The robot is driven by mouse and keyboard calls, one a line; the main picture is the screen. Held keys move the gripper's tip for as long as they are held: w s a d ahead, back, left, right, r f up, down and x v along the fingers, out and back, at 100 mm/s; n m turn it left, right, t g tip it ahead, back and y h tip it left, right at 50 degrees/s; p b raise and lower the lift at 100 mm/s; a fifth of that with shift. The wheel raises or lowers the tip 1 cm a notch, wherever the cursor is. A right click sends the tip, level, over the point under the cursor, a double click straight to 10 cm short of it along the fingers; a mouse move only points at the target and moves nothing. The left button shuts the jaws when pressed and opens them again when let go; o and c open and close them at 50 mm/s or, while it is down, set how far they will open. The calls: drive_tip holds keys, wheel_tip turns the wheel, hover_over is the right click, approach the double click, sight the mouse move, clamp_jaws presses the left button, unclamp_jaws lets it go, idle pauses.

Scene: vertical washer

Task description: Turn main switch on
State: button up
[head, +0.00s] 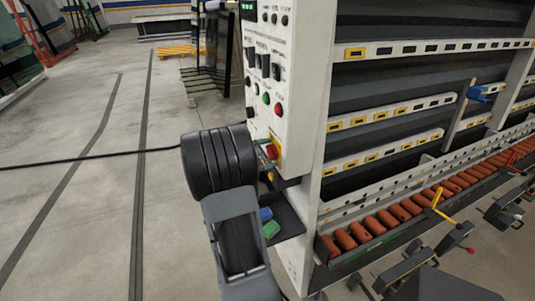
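The main switch (275,149) is a red knob on a yellow plate, low on the white control panel (300,110) of the washer. My black wrist is just left of the panel and points right, toward the switch. The tip of my gripper (266,156) shows only as a small piece beside the switch's left side. The wrist hides most of it. I cannot tell whether the fingers touch the knob or how far apart they are. The knob's exact angle is too small to read.
Above the switch are a red button (279,110), a green button (266,98) and several black knobs. Below, a dark tray (288,222) with blue and green items juts from the panel. A roller conveyor (400,213) runs right. Open floor lies left, crossed by a black cable (90,157).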

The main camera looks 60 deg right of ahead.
drive_tip(key=c, duration=0.7)
drive_tip(key=shift+f, duration=0.1)
drive_tip(key=shift+f+b, duration=0.1)
drive_tip(key=shift+b, duration=0.45)
drive_tip(key=m+b, duration=0.6)
drive_tip(key=b, duration=0.3)
drive_tip(key=m+b, duration=0.6)
drive_tip(key=b, duration=0.4)
drive_tip(key=m+b, duration=0.5)
drive_tip(key=b, duration=0.5)
drive_tip(key=shift+f+m, duration=0.25)
drive_tip(key=shift+m, duration=0.15)
drive_tip(key=o, duration=0.9)
